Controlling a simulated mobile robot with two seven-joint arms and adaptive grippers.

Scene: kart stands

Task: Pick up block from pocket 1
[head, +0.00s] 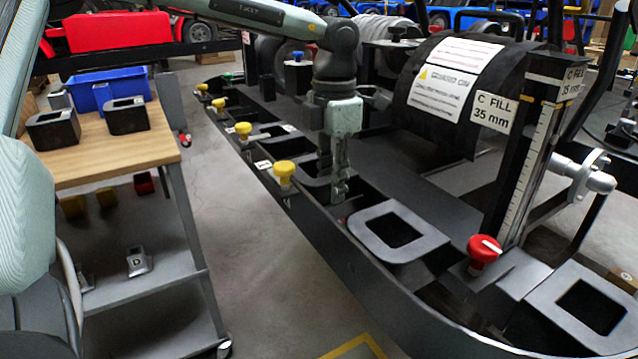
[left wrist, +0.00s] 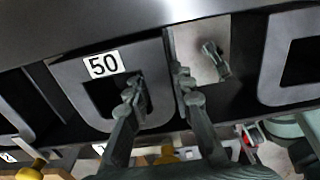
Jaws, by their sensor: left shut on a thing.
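My left gripper (head: 338,190) points down into the dark rack on the kart's side. In the left wrist view my left gripper (left wrist: 158,90) is shut on the wall of a grey block (left wrist: 75,75) labelled 50. One finger is inside the block's square hole and the other is outside it. The block (head: 318,180) is partly hidden behind the gripper in the head view. It appears to be within the rack; whether it is lifted cannot be told. My right gripper is not in view. No pocket number is readable.
Another grey block (head: 373,236) with a square hole sits nearer, past an open gap. Yellow knobs (head: 284,172) line the rack's left edge. A red knob (head: 482,252) and a C FILL post (head: 530,150) stand right. A wooden-topped cart (head: 95,150) stands left across bare floor.

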